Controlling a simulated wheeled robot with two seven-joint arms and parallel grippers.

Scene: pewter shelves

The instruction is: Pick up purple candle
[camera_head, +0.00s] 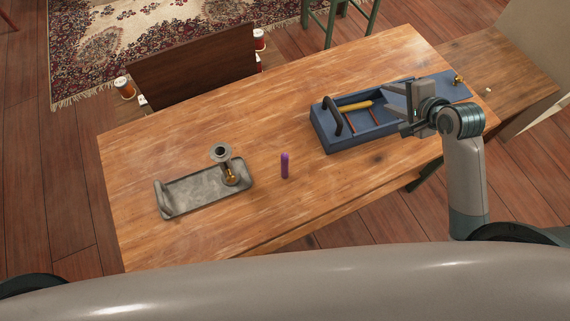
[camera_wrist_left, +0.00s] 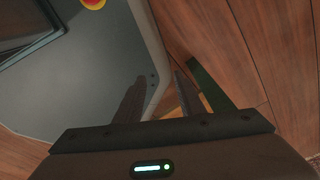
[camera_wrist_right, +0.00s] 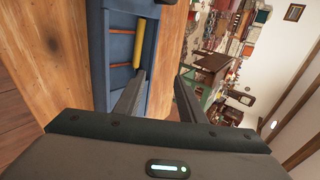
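The purple candle (camera_head: 285,166) stands upright on the wooden table (camera_head: 330,200), near its front edge, right of a grey tray. My right gripper (camera_head: 396,101) is held above the blue toolbox at the table's right part, well to the right of the candle. In the right wrist view its fingers (camera_wrist_right: 160,92) are apart with nothing between them. My left gripper is out of the head view. In the left wrist view its fingers (camera_wrist_left: 152,95) are apart and empty, over the floor and a grey surface. The candle shows in neither wrist view.
The blue toolbox (camera_head: 324,128) holds a yellow-handled item (camera_head: 354,107). A dark wooden panel (camera_head: 195,65) stands behind the table. The table is clear between candle and toolbox.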

